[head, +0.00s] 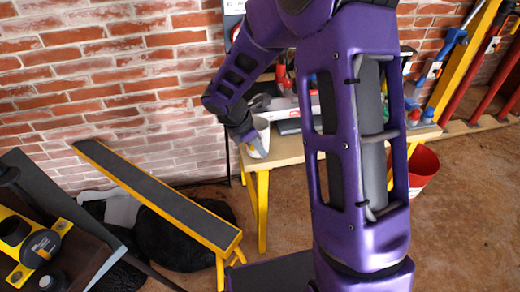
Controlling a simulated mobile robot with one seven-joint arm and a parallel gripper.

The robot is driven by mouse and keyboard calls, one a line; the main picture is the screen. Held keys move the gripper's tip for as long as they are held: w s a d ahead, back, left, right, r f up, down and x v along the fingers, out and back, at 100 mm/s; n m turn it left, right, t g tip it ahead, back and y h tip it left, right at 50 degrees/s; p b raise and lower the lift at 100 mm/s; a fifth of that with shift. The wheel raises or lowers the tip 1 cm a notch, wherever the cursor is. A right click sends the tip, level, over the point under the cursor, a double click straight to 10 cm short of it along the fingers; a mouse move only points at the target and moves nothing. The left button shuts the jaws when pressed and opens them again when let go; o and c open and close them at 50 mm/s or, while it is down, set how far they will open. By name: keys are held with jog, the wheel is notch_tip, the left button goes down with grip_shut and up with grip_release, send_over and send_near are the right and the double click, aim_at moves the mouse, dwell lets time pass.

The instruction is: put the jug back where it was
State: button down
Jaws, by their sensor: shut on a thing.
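The jug (260,136) is a small whitish vessel at the left end of a yellow-legged wooden table (253,162). My gripper (254,146) reaches down from the upper left and is shut on the jug, with a finger against its outer side. My purple arm covers the middle of the picture and hides much of the table. I cannot tell whether the jug touches the tabletop or hangs just above it.
Tools and small items crowd the table behind the jug. A brick wall (100,80) closes the back. Brown floor is clear at right.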

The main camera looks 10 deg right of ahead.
jog(key=shift+f, duration=0.1)
jog(key=c, duration=0.9)
grip_release()
jog(key=p+v, duration=0.2)
jog(key=v, duration=1)
jog(key=shift+p, duration=0.35)
